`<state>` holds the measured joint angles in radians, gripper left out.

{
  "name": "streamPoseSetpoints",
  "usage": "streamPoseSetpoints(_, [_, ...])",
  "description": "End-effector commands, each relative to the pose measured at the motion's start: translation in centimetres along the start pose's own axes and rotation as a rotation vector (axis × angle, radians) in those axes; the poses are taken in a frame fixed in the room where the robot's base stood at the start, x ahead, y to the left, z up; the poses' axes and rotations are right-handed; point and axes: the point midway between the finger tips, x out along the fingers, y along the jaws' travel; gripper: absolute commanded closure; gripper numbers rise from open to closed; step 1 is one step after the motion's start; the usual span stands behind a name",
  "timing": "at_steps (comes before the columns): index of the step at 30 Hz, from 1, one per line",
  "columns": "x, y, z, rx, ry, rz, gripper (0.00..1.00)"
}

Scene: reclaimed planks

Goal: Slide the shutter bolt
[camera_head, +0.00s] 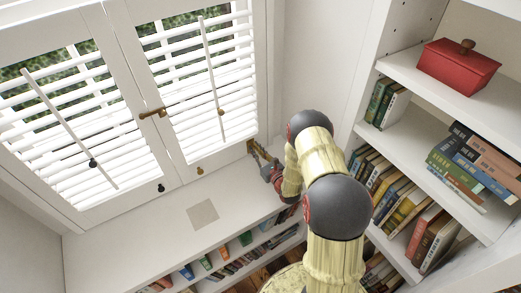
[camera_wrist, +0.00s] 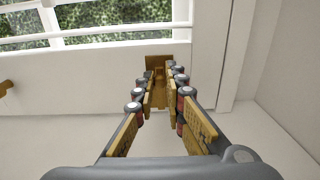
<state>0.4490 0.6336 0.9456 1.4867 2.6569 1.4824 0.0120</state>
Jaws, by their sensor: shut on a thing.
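The shutter bolt (camera_wrist: 158,68) is a small brass fitting on the white lower rail of the right shutter. In the wrist view it stands upright between my fingers, straight ahead. My gripper (camera_wrist: 160,88) has brass-coloured pads and is shut on the bolt, with fingers on both sides of it. In the head view my gripper (camera_head: 262,156) reaches to the lower right corner of the right shutter (camera_head: 185,80). There the fingers and my wrist hide most of the bolt, and I cannot tell how far it is slid.
A brass bar latch (camera_head: 153,113) crosses where the two shutters meet. Small knobs (camera_head: 199,171) sit along the lower rails. The sill (camera_head: 130,235) is mostly clear, with a flat beige square (camera_head: 202,214) on it. A bookcase with a red box (camera_head: 455,70) stands close on the right.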

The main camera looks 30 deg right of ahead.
Motion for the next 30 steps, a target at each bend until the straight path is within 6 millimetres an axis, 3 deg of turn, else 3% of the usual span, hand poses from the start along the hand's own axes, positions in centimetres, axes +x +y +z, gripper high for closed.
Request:
streamPoseSetpoints(6, [0.2, -0.2, 0.5, -0.003, -0.013, -0.002, 1.00])
streamPoseSetpoints(7, [0.3, -0.2, 0.5, -0.003, -0.013, -0.002, 0.87])
streamPoseSetpoints(16, [0.2, -0.1, 0.3, -0.002, -0.009, 0.000, 0.70])
streamPoseSetpoints(26, [0.0, -0.1, 0.2, -0.002, -0.007, 0.000, 0.69])
streamPoseSetpoints(30, [-1.3, -0.1, 0.2, -0.001, -0.005, 0.000, 0.69])
